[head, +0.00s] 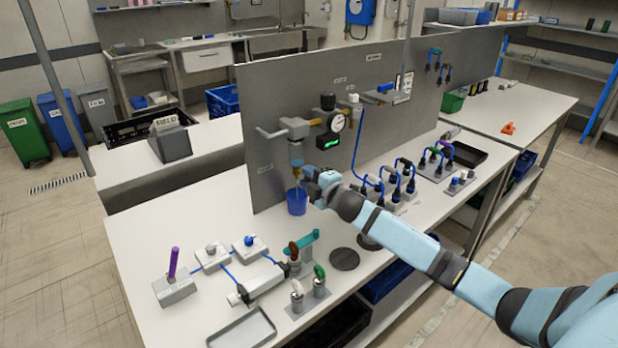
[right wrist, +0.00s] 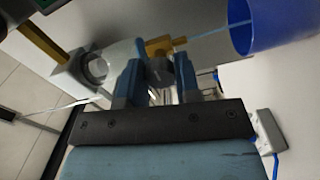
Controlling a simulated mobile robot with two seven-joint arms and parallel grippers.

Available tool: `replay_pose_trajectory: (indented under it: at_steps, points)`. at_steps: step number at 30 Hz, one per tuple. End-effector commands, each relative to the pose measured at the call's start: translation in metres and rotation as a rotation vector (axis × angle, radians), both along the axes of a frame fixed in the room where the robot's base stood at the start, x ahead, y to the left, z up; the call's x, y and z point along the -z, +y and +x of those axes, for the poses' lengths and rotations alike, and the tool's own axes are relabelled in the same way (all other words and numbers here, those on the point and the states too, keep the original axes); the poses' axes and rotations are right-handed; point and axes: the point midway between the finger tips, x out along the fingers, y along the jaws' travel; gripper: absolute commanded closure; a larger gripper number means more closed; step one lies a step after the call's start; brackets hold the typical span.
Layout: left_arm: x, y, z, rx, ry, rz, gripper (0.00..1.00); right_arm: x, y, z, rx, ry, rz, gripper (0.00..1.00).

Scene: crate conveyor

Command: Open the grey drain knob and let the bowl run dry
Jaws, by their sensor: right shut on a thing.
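The clear bowl (head: 296,152) hangs under the grey regulator (head: 296,127) on the panel; it also shows in the right wrist view (right wrist: 118,58). A brass drain fitting (right wrist: 162,45) is at its lower end. My right gripper (right wrist: 158,80) is shut on the grey drain knob (right wrist: 158,71), which sits between its two fingers. In the head view the right gripper (head: 309,180) is just right of the drain and hides the knob. A thin pale blue line, perhaps water, runs from the fitting toward the blue cup (head: 296,203) below. The bowl's liquid level is too small to tell. My left gripper is out of view.
A pressure gauge (head: 338,122) and a green-lit display (head: 329,142) are above the gripper. Hoses and valve blocks (head: 395,188) stand to the right on the bench. Cylinder parts (head: 255,283) and a grey tray (head: 242,330) lie at the front left.

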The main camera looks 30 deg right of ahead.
Motion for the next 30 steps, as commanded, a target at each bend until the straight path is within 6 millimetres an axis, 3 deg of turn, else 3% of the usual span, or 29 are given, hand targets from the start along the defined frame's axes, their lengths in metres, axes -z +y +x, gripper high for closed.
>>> replay_pose_trajectory:
  at_steps: [1, 2, 5, 17, 30]
  points:
    - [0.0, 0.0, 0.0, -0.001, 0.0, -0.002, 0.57, 0.001, 0.0, 0.0, 0.0, 0.001, 0.001, 0.93]
    - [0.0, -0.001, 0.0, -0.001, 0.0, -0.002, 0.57, 0.001, 0.0, 0.0, 0.0, 0.001, 0.001, 0.65]
    - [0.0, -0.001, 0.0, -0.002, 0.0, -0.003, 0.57, 0.001, 0.0, 0.0, 0.0, 0.001, 0.001, 0.44]
    - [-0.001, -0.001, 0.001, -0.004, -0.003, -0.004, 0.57, 0.001, -0.001, -0.009, -0.001, 0.001, -0.001, 0.44]
    - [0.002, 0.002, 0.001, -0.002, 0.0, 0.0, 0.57, 0.002, -0.007, -0.093, -0.001, 0.004, 0.0, 0.44]
